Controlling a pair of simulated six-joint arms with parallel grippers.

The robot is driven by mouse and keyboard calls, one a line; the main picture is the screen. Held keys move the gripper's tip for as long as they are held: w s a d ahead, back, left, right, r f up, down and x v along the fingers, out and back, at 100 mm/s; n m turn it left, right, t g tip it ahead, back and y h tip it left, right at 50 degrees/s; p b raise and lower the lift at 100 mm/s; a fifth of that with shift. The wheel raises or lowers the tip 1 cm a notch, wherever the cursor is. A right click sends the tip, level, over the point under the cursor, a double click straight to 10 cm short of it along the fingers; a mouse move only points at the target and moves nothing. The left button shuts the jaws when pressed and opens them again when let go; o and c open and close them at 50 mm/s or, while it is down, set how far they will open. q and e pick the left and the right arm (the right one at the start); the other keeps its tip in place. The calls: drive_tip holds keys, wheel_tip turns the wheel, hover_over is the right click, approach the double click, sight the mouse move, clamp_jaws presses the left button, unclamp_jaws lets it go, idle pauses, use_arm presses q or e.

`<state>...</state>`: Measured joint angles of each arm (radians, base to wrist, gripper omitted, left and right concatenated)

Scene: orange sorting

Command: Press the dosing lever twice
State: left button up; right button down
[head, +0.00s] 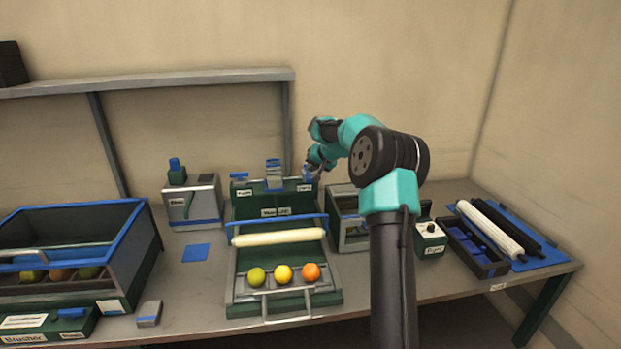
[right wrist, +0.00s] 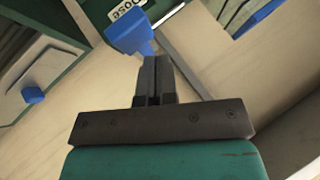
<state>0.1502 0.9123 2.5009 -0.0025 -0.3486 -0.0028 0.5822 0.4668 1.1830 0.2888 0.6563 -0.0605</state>
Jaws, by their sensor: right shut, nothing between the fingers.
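The dosing lever is a blue lever (right wrist: 130,32) beside a label reading "Dose" in the right wrist view. In the head view the dosing lever (head: 308,175) shows at the right end of the green machine (head: 243,208), partly covered by my gripper. My right gripper (right wrist: 154,62) is shut and empty, its fingertips right at the lever's lower end. I cannot tell whether they touch it. In the head view my right gripper (head: 315,169) is small and reaches in from the right over the machine's back. My left gripper is not in view.
A second blue lever (head: 239,177) is at the machine's left end. A tray (head: 240,298) in front holds a green, a yellow and an orange fruit below a cream roller (head: 279,237). A blue-rimmed crate (head: 135,225) stands left. A box with a knob (head: 430,238) stands right.

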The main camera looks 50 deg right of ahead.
sight(310, 176)
drive_tip(key=shift+f, duration=0.15)
idle(0.3)
drive_tip(key=shift+f, duration=0.25)
drive_tip(key=shift+f, duration=1.45)
idle(2.1)
drive_tip(key=shift+r, duration=0.1)
idle(0.3)
drive_tip(key=shift+r, duration=1.8)
drive_tip(key=shift+r, duration=2.5)
